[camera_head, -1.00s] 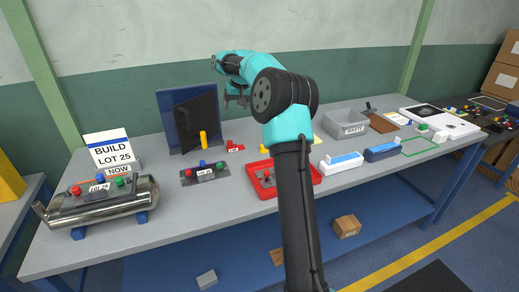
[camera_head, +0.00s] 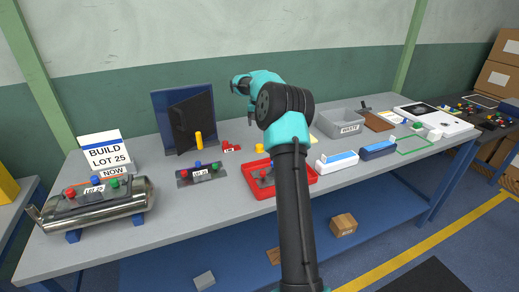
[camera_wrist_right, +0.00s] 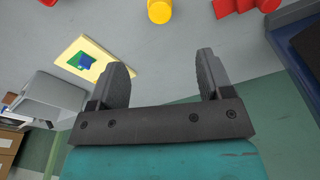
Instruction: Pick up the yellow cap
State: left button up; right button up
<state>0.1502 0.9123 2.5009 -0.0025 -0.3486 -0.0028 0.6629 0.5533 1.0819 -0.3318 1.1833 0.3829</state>
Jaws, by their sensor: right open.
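The yellow cap (camera_head: 259,148) sits on the grey bench just behind the red tray, left of my right arm. It also shows at the top edge of the right wrist view (camera_wrist_right: 160,11), partly cut off, ahead of the space between the jaws. My right gripper (camera_head: 243,105) is open and empty, above the bench and apart from the cap. Its two dark fingers (camera_wrist_right: 165,70) are spread wide in the right wrist view. My left gripper is not in view.
Red pieces (camera_head: 231,147) lie left of the cap. A yellow post (camera_head: 198,140) stands before a dark panel (camera_head: 167,118). The red tray (camera_head: 313,183) is partly behind my arm. A grey bin (camera_head: 341,123) and a yellow card (camera_wrist_right: 83,58) are to the right.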

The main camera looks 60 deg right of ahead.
send_over(260, 145)
jog(key=a, duration=0.1)
notch_tip(260, 145, down, 9)
jog(key=shift+s+r, duration=0.1)
jog(key=shift+s, duration=0.05)
jog(key=shift+d+f, duration=0.15)
jog(key=shift+f, duration=1.15)
jog(key=shift+d+f, duration=0.15)
jog(key=shift+f, duration=1.15)
jog(key=c, duration=1)
jog(key=shift+r, duration=0.15)
notch_tip(260, 145, up, 10)
jog(key=shift+f, duration=0.1)
